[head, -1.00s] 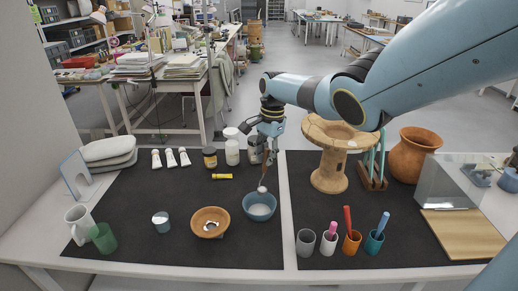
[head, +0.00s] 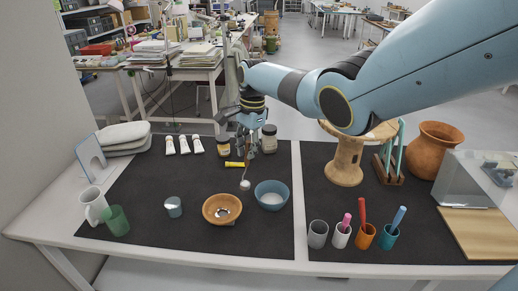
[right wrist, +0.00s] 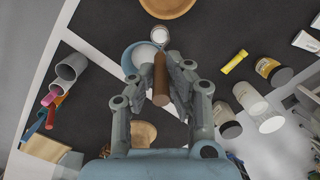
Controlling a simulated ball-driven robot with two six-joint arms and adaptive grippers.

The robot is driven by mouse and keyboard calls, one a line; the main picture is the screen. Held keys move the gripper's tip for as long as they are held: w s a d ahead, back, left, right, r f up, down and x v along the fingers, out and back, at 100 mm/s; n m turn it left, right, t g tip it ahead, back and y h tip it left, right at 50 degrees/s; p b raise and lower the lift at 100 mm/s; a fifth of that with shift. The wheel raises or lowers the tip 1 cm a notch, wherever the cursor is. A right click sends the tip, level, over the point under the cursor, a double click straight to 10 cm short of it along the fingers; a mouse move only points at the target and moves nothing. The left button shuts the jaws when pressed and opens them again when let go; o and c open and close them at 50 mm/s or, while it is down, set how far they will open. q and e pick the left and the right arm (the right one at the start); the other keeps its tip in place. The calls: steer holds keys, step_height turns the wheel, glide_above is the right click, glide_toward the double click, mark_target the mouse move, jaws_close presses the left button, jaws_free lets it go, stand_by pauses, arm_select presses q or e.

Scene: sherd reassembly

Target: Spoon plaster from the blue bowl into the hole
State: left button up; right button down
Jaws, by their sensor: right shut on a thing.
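My right gripper (head: 248,146) is shut on the brown handle of a spoon (right wrist: 160,82). The spoon hangs down, and its tip (head: 245,185) carries something white. It is above the mat, just left of the blue bowl (head: 259,198), which holds white plaster (head: 272,198). The orange-brown bowl (head: 209,211) stands left of the blue bowl, with a pale and dark patch in its bottom; I cannot tell the hole's exact outline. In the right wrist view the spoon tip (right wrist: 160,35) partly overlaps the blue bowl (right wrist: 130,60). My left gripper is not in view.
Jars (head: 269,139) and a yellow tube (head: 234,164) lie behind. A wooden stand (head: 344,165) and several pen cups (head: 318,235) are right.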

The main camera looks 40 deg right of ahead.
steer(key=w+a+b, duration=0.5)
steer(key=a, duration=0.3)
steer(key=s+d+f+t+y+b, duration=0.2)
steer(key=s+f+t+b, duration=1.1)
steer(key=b, duration=0.6)
steer(key=shift+n+t+y, duration=0.3)
steer(key=shift+n+y, duration=0.1)
stand_by(0.7)
steer(key=shift+d, duration=0.15)
stand_by(0.7)
